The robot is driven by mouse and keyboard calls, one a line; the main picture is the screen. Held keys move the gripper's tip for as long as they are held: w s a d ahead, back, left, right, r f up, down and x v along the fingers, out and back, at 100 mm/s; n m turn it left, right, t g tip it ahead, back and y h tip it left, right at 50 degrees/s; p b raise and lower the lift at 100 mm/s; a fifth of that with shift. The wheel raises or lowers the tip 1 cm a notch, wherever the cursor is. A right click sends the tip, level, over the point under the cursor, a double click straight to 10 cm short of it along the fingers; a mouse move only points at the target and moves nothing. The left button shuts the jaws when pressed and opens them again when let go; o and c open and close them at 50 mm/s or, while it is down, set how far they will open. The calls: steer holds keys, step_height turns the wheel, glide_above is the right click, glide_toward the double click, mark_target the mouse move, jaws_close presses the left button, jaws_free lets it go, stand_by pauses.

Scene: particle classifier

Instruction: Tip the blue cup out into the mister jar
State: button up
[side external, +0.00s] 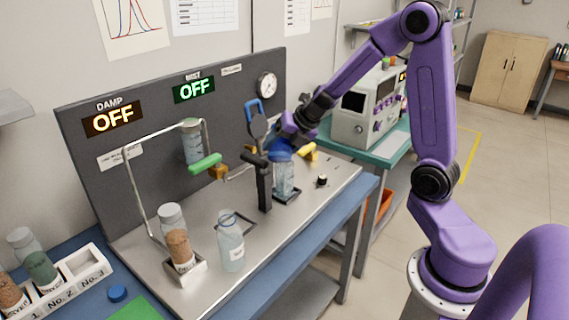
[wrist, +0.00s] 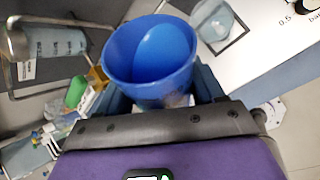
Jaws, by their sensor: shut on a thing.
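My gripper (wrist: 160,95) is shut on the blue cup (wrist: 150,50), whose open mouth faces the wrist camera. I see its blue inner wall and a lighter blue round area inside. I cannot tell whether it holds anything. In the side view, my gripper (side external: 291,133) and the blue cup (side external: 281,146) are at the upper part of a clear jar (side external: 284,182), which stands in a dark square holder and looks like the mister jar. The jar also shows in the wrist view (wrist: 212,20), just right of the cup. I cannot tell whether cup and jar touch.
A black post (side external: 264,185) with a lever stands just left of the jar. Behind is a grey panel (side external: 140,165) with DAMP and MIST signs reading OFF.

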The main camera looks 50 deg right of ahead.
steer(key=shift+f+m+g+y, duration=0.4)
steer(key=shift+g+y, duration=0.1)
steer(key=shift+y, duration=0.4)
steer(key=shift+f+m+g+y, duration=0.3)
steer(key=shift+f+g+y, duration=0.15)
steer(key=shift+y, duration=0.45)
stand_by(3.0)
steer(key=shift+w+d+r+m+g+y, duration=0.3)
steer(key=shift+d+r+g+y, duration=0.2)
steer(key=shift+y, duration=0.2)
stand_by(1.5)
steer(key=shift+f+y, duration=0.2)
steer(key=shift+y, duration=0.2)
stand_by(0.6)
